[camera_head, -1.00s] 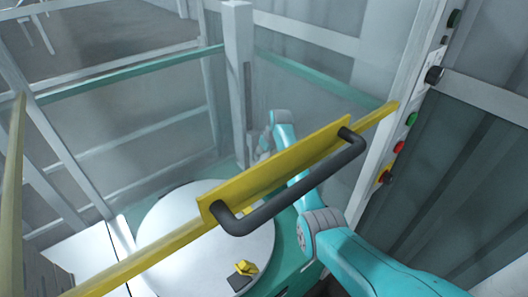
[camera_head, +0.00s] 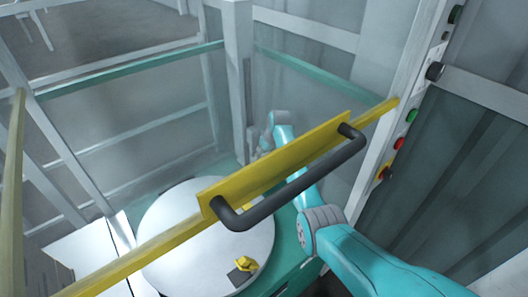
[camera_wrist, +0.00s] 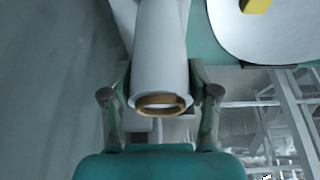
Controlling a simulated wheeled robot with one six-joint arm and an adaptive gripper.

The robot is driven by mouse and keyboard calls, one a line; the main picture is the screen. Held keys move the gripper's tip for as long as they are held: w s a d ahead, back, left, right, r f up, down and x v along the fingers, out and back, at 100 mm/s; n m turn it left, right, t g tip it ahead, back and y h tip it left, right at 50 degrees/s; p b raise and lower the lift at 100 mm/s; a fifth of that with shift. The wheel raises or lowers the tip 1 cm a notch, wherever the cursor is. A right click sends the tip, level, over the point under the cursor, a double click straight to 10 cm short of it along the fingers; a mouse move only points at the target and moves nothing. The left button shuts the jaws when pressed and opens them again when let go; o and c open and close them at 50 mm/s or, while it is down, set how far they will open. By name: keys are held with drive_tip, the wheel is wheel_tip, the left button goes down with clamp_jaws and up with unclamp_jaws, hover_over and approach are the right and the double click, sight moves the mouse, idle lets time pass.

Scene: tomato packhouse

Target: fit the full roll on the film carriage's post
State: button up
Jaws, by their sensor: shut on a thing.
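My gripper (camera_wrist: 160,80) is shut on the roll (camera_wrist: 161,50), a white cylinder with a brown cardboard core. One finger is on each side of it, and the core's end faces the wrist camera. In the head view my arm reaches behind a yellow bar, and the gripper end is small beside a pale upright mast (camera_head: 238,75). The roll is hard to make out there. The film carriage and its post cannot be clearly picked out. I cannot tell whether the roll is touching or on the post.
A yellow bar (camera_head: 275,165) with a black handle (camera_head: 290,192) crosses in front of my arm. Below is a round white turntable (camera_head: 180,235) with a small yellow piece (camera_head: 246,264) near its edge. A post with buttons (camera_head: 404,143) stands at right. Rails enclose the left.

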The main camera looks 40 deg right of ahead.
drive_tip(key=shift+f, duration=0.55)
drive_tip(key=o, duration=1.1)
drive_tip(key=shift+r, duration=4)
drive_tip(key=shift+s, duration=0.1)
